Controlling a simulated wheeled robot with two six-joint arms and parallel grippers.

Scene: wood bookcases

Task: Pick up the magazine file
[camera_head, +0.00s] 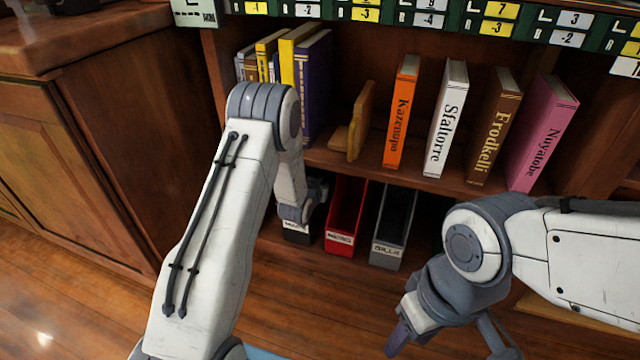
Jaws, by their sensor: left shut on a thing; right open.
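Three magazine files stand side by side on the lower shelf: a black one (298,236) at the left, a red one (342,222) in the middle and a grey one (391,230) at the right, labelled "BILLS". My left gripper (312,196) is at the black file and shut on it. The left wrist hides much of that file and its label, and the fingertips are hard to make out. My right gripper (450,345) is open and empty in front of the bookcase, at the lower right, apart from the files.
The shelf above holds upright books, including an orange one (401,112), a white one (446,118) and a pink one (541,132), plus a wooden bookend (358,125). A wooden cabinet (100,150) stands at the left. The wood floor (90,300) is clear at lower left.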

